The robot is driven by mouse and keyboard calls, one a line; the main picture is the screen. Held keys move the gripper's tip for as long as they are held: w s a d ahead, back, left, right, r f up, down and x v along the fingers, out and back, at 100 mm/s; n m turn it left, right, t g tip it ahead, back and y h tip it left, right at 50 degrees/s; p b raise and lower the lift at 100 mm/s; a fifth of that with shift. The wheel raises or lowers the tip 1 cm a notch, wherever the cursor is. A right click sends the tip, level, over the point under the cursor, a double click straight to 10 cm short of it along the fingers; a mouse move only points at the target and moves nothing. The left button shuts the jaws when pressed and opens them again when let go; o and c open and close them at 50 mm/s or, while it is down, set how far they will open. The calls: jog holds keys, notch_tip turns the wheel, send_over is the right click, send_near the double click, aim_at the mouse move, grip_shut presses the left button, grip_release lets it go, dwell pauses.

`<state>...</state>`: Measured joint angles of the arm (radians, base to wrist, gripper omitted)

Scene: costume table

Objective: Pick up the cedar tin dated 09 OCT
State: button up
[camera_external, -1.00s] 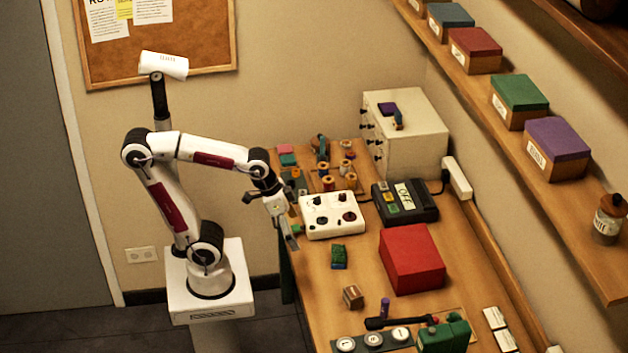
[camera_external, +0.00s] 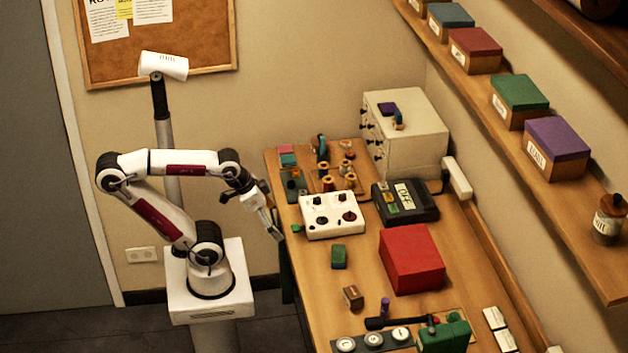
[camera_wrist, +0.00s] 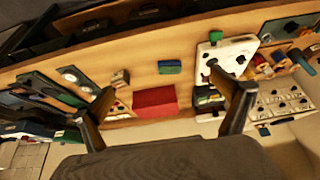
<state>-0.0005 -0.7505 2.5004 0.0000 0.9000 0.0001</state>
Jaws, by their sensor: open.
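I cannot read the date 09 OCT on anything, so I cannot tell which thing is the cedar tin. A small brown box (camera_external: 353,297) with a pale face sits on the front part of the table; it also shows in the wrist view (camera_wrist: 120,77). A small green block (camera_external: 339,257) lies behind it, and in the wrist view it shows green and blue (camera_wrist: 170,67). My gripper (camera_external: 272,225) is at the table's left edge, apart from both. In the wrist view my gripper (camera_wrist: 160,82) has its fingers wide apart with nothing held between them.
A large red box (camera_external: 412,260) stands right of the green block. A white switch panel (camera_external: 332,215) and a black OFF device (camera_external: 404,203) are behind. A strip of dials (camera_external: 372,339) and a green object (camera_external: 444,335) are in front. Labelled boxes line the wall shelf (camera_external: 560,215).

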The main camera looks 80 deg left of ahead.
dwell(0.3)
jog(key=c, duration=1.1)
